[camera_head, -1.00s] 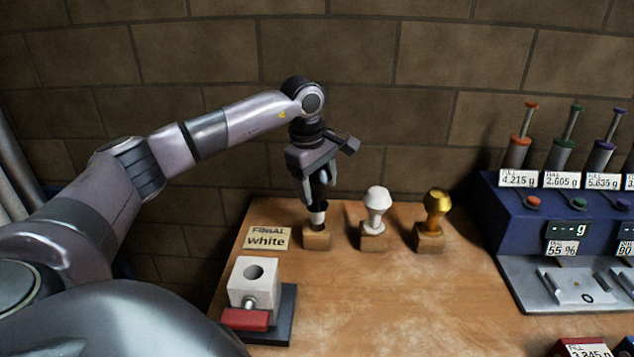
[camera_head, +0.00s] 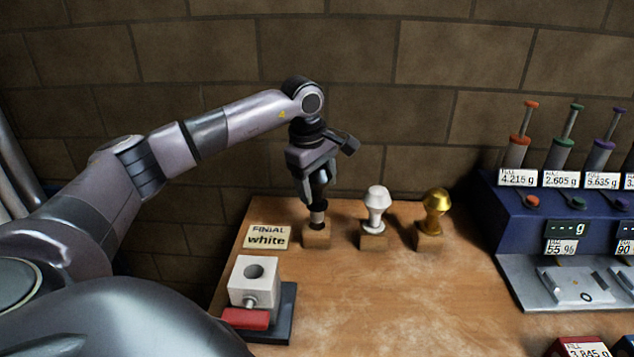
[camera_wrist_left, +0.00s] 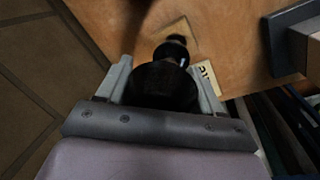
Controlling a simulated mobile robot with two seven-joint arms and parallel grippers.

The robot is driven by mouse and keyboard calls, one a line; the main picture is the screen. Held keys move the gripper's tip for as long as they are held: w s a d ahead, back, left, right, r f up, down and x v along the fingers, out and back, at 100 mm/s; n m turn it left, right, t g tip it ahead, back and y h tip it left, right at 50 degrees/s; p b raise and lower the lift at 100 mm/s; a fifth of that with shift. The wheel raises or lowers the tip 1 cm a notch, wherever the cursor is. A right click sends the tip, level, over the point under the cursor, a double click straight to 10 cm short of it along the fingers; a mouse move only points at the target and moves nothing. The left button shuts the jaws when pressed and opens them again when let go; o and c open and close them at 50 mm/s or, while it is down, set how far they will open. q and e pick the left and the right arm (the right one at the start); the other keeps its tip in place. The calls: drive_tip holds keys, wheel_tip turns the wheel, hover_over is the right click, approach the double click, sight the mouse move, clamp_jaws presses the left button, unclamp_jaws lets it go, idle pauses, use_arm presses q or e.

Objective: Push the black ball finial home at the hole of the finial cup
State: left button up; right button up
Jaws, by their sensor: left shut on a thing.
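The black ball finial (camera_head: 319,184) stands upright at a small wooden block (camera_head: 317,240) at the back left of the table. Its stem shows below the fingers, in or just at the block's top; I cannot tell which. My left gripper (camera_head: 316,188) is shut on the finial from above. In the left wrist view the black ball (camera_wrist_left: 163,85) sits between the two fingers, with its narrower neck beyond. The finial cup appears to be the pale block (camera_head: 254,282) with a round dark hole on top, at the front left, apart from the finial. My right gripper is not in view.
A white finial (camera_head: 376,207) and a gold finial (camera_head: 436,211) stand on wooden blocks to the right. A card reading "FINIAL white" (camera_head: 267,237) lies left of the black finial. A red handle (camera_head: 246,318) fronts the cup. The middle table is clear; a blue dispenser (camera_head: 540,215) stands right.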

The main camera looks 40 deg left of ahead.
sight(317, 203)
use_arm(q)
drive_tip(key=shift+f+b, duration=1.4)
drive_tip(key=shift+f, duration=1.2)
drive_tip(key=o, duration=1.2)
drive_tip(key=r, duration=0.2)
drive_tip(key=s+r, duration=0.1)
drive_tip(key=r, duration=0.4)
drive_tip(key=shift+s, duration=0.25)
drive_tip(key=shift+f, duration=0.1)
